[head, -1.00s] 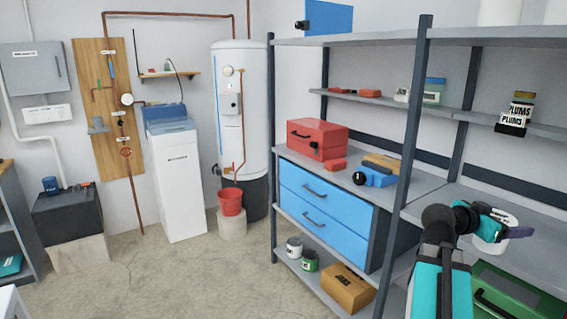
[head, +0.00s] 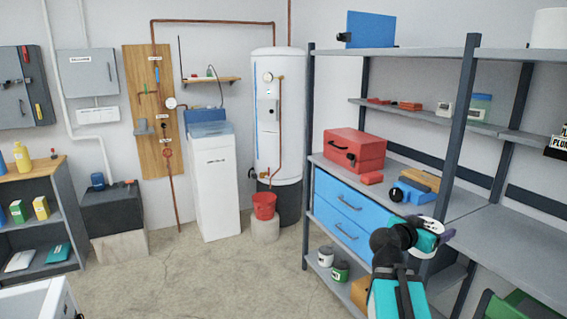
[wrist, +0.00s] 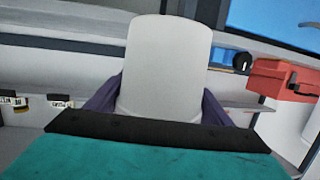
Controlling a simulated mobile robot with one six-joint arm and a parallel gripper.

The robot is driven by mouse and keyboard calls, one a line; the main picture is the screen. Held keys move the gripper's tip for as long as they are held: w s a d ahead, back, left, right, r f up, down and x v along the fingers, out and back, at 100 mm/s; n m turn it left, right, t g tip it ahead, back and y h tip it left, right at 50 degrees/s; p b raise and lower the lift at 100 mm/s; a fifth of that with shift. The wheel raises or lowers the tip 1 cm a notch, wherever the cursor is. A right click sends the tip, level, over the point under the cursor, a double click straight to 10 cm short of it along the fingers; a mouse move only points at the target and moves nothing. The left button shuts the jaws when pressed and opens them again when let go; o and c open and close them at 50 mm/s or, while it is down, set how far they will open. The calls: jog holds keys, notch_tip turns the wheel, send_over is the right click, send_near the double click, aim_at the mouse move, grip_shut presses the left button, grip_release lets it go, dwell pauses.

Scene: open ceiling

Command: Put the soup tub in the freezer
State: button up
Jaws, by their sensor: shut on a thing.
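My gripper (head: 446,236) is shut on a white tub (wrist: 165,70), which stands between the purple fingers in the wrist view. I take it to be the soup tub; no label shows on this side. In the head view my arm hides most of it. It is in front of the grey shelf rack, held off the shelves. A white box-like unit (head: 32,303) is cut off at the bottom left corner. I cannot tell whether it is the freezer.
The grey rack (head: 473,120) stands close on the right, with blue drawers (head: 340,205) and a red toolbox (head: 354,149). A tall white cabinet (head: 216,185), a boiler (head: 278,120) and a red bucket (head: 264,205) stand behind. The concrete floor (head: 215,280) between is clear.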

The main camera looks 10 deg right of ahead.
jog(key=w+a+f+n+t+y+p, duration=0.1)
jog(key=w+a+n+t+y, duration=0.15)
jog(key=w+a, duration=0.5)
jog(key=w+a+f+n+t+y+p, duration=0.1)
jog(key=w+a+n+t+y+p, duration=0.2)
jog(key=a, duration=0.8)
jog(key=w+a+r+n+t+y, duration=0.1)
jog(key=w+a+n+y, duration=0.1)
jog(key=a, duration=0.4)
jog(key=w+a+r+n+t+y, duration=0.1)
jog(key=a+r+n+y, duration=0.1)
jog(key=a, duration=0.4)
jog(key=w+a+r+n+t+y, duration=0.1)
jog(key=w+a+r+n+y, duration=0.1)
jog(key=a, duration=0.5)
jog(key=shift+w+r+n+y, duration=0.3)
jog(key=shift+n+y, duration=0.35)
jog(key=shift+y, duration=0.7)
jog(key=shift+f, duration=0.1)
jog(key=d, duration=0.7)
